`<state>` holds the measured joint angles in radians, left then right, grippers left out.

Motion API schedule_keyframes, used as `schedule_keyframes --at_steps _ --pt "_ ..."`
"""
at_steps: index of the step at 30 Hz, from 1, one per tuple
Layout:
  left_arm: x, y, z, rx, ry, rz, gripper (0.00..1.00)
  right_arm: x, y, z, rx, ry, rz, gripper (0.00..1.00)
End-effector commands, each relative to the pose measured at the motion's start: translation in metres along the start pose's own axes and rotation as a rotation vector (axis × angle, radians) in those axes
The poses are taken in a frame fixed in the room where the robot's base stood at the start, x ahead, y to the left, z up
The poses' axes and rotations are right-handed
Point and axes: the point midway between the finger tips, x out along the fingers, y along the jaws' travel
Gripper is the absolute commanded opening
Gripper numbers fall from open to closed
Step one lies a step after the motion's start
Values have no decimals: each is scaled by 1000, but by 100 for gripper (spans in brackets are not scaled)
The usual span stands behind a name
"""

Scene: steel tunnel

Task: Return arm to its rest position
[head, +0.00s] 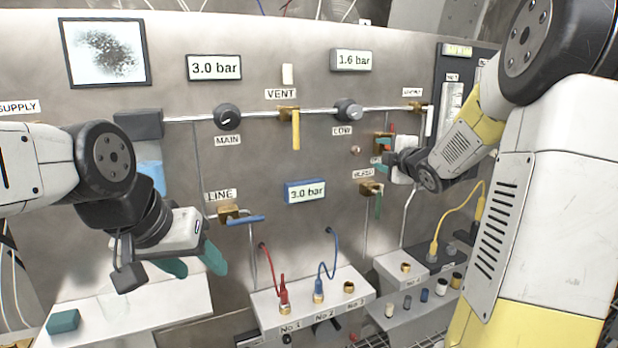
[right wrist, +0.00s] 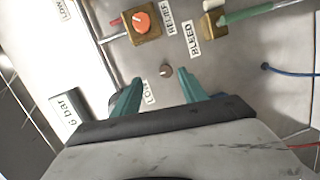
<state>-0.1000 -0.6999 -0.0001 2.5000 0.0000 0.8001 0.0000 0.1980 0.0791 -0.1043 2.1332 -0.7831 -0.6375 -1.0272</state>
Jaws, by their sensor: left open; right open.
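My left gripper (head: 192,262) is in the lower left of the head view, its teal fingers apart with nothing between them. It hangs in front of the panel, above a white ledge. My right gripper (head: 384,158) is at the right part of the panel, close to the relief and bleed valves, and partly hidden by its own body. In the right wrist view its teal fingers (right wrist: 158,92) are spread and empty. They point at the panel, with a small round stud (right wrist: 166,71) showing beyond the gap between them.
The relief valve (right wrist: 142,22) has an orange knob. The bleed valve (head: 372,188) has a green handle. The line valve (head: 229,212) has a blue handle; the vent valve (head: 289,115) has a yellow one. A socket block (head: 313,300) with red and blue hoses juts out below.

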Motion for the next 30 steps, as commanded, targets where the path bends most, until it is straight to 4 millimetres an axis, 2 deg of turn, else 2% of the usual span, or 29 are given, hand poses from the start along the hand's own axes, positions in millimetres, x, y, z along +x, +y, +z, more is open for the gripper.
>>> schedule_keyframes --at_steps 1,2,5,8,12,15,18,21,23,30 --pt "0 0 0 0 0 0 52 -19 8 -7 118 -55 -32 50" --pt "0 0 0 0 0 0 52 -31 7 -9 201 -94 -60 50" --pt "0 0 0 0 0 0 52 -74 -5 -21 487 -215 -155 50" --pt "0 0 0 0 0 0 52 -125 -29 -43 777 -329 -260 50" --pt "0 0 0 0 0 0 52 -203 -74 -88 1150 -477 -429 50" --pt "0 0 0 0 0 0 52 -249 -102 -118 1339 -567 -541 50" --pt "0 0 0 0 0 0 52 -282 -121 -140 1457 -634 -625 50" --pt "0 0 0 0 0 0 52 -302 -132 -152 1521 -676 -677 50" --pt "0 0 0 0 0 0 52 -308 -135 -156 1538 -690 -694 50" --pt "0 0 0 0 0 0 52 -310 -137 -158 1546 -698 -701 50"
